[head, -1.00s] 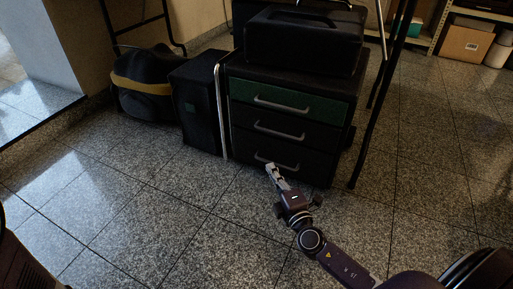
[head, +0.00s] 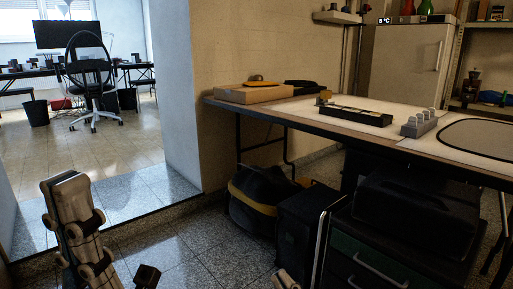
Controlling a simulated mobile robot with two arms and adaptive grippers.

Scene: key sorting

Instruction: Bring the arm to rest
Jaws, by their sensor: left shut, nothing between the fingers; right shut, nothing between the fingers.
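My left gripper (head: 66,190) points upward at the lower left of the head view, in front of the doorway, shut and empty. My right gripper (head: 285,280) shows only its tip at the bottom edge, left of the drawer cabinet; it is shut and empty. The rest of the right arm is out of view. The dark drawer cabinet (head: 340,262) has a green top drawer with a grey handle (head: 378,270); its lower drawers are cut off.
A table (head: 290,113) above the cabinet holds a cardboard tray (head: 252,95), a black tray (head: 345,115) and a grey holder (head: 418,125). A black and yellow bag (head: 258,200) and dark box (head: 300,225) stand beside the cabinet. Open floor (head: 190,240) lies left.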

